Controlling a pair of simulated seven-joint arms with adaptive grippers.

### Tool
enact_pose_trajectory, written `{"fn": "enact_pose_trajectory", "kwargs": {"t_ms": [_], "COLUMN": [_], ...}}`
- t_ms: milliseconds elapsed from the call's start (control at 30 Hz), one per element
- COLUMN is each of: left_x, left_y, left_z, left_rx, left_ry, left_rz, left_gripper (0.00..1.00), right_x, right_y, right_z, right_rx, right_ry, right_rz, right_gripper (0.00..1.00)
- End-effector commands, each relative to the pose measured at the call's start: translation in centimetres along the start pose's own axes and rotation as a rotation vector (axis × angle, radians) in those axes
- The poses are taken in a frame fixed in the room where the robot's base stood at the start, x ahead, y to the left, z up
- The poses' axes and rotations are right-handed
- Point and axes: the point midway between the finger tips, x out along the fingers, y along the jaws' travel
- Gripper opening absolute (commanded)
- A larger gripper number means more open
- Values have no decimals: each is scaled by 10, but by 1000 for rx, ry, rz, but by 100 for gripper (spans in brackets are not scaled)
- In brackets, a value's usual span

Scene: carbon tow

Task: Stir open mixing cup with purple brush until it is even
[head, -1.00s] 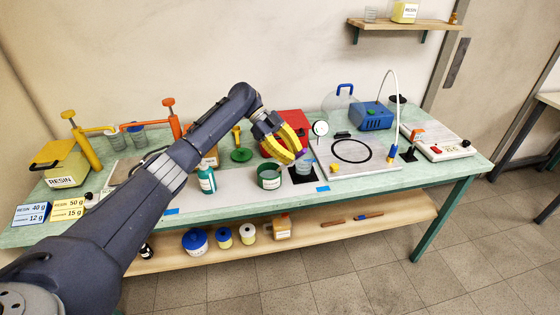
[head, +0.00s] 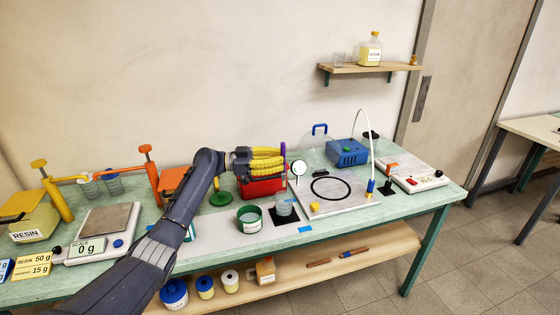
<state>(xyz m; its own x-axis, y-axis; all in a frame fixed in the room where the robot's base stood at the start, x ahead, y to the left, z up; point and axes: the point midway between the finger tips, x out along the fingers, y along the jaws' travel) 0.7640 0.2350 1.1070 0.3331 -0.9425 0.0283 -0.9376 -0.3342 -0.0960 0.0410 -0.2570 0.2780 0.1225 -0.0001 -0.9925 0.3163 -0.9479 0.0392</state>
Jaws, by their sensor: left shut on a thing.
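My left gripper (head: 280,162) is shut on the purple brush (head: 283,149), whose handle stands up at the fingertips; its lower part is hard to make out. The gripper lies level in front of a red box, above and behind the clear mixing cup (head: 285,207). The cup is open and stands on a black square mat (head: 286,221), with pale bluish contents. I cannot tell how even they are. The brush appears apart from the cup. My right gripper is not in view.
A green tin (head: 249,220) stands just left of the cup. The red box (head: 262,188) is behind. A plate with a black ring (head: 331,205) and a small round dial (head: 299,168) are to the right. A scale (head: 102,232) stands at left.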

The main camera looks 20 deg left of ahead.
Motion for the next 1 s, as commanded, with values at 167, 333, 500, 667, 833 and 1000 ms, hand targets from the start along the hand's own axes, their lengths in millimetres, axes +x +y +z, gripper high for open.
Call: {"fn": "enact_pose_trajectory", "kwargs": {"t_ms": [167,333,500,667,833,1000], "left_x": [0,0,1,0,0,1], "left_y": [0,0,0,0,0,1], "left_z": [12,23,34,45,56,68], "left_rx": [-2,-2,-2,-2,-1,-2], "left_ry": [-1,-2,-3,-2,-2,-2], "left_rz": [0,1,2,1,1,2], "left_gripper": [0,0,0,0,0,0], "right_x": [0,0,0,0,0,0], "right_y": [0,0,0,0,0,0], "right_z": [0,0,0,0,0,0], "right_rx": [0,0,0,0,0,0], "right_ry": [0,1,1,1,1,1], "right_rz": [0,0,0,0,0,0], "right_gripper": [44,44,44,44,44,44]}}
